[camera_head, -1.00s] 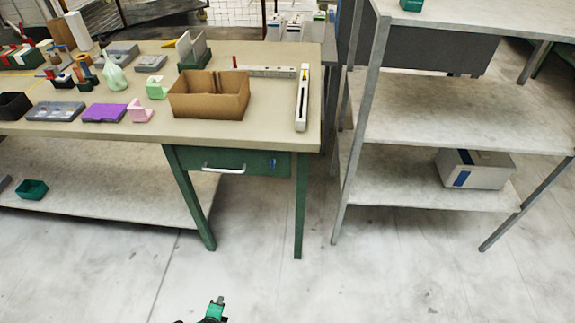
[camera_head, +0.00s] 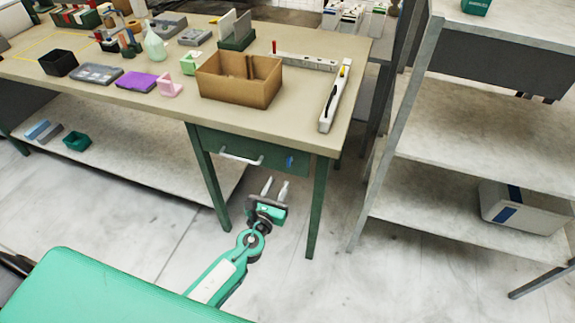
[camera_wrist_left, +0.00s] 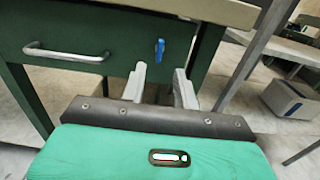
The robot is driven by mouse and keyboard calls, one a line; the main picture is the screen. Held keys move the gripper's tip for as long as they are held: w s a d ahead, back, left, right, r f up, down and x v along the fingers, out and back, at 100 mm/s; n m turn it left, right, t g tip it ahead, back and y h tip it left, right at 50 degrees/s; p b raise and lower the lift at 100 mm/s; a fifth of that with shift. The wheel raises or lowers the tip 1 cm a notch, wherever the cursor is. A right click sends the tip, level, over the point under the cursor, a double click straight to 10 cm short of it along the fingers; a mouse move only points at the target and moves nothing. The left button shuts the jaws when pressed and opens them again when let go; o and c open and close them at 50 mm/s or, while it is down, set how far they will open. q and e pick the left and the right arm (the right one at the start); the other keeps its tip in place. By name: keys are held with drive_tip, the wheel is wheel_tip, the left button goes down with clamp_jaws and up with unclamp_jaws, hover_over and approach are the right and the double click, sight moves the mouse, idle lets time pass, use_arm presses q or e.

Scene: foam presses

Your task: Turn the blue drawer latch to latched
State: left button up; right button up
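The blue drawer latch (camera_head: 290,162) is a small upright piece on the right part of the green drawer front (camera_head: 262,152), to the right of the white handle (camera_head: 241,159). The latch also shows in the left wrist view (camera_wrist_left: 159,48), standing about vertical with a slight tilt. My left gripper (camera_head: 275,186) is in front of and below the drawer, its two pale fingers apart with nothing between them. In the left wrist view the fingers (camera_wrist_left: 160,82) point toward the drawer, with the latch beyond and apart from them. My right gripper is not in view.
The workbench top (camera_head: 130,105) holds a cardboard box (camera_head: 238,82), a purple case (camera_head: 143,83) and other items above the drawer. A green table leg (camera_head: 318,208) stands right of the gripper. A metal shelf (camera_head: 460,150) stands further right. Floor in front is clear.

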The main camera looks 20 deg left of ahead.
sight(288, 163)
use_arm(q)
drive_tip(key=w, duration=0.7)
drive_tip(key=shift+w+d, duration=0.1)
drive_tip(key=shift+d, duration=0.05)
drive_tip(key=shift+w, duration=0.65)
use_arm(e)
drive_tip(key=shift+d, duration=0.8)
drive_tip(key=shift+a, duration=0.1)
